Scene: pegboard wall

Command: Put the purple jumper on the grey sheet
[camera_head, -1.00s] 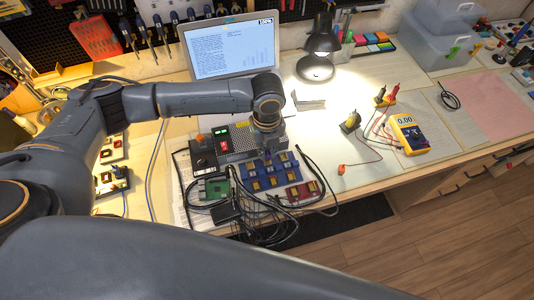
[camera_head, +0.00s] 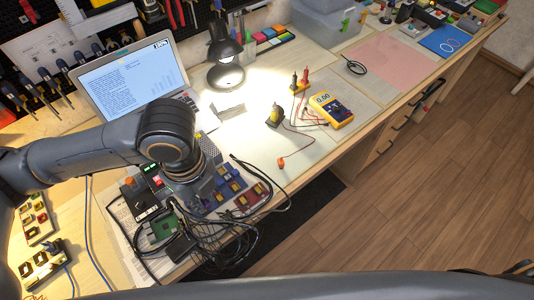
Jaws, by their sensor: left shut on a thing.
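My left gripper (camera_head: 203,192) points down over the electronics at the left part of the bench, close to the blue tray of small parts (camera_head: 228,185). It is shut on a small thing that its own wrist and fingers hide. I cannot make out the purple jumper for certain. Several flat sheets lie on the right part of the bench. One pale greyish sheet (camera_head: 362,84) lies between the multimeter and a pink sheet, with a black cable loop on its far end. I cannot tell surely if it is the grey sheet. My right gripper is not in view.
A laptop (camera_head: 130,80) and a lit desk lamp (camera_head: 226,60) stand behind my arm. A yellow multimeter (camera_head: 332,110) with leads lies mid-bench. Beyond it are the pink sheet (camera_head: 395,58) and a blue sheet (camera_head: 448,42). Black cables (camera_head: 215,240) tangle near the front edge.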

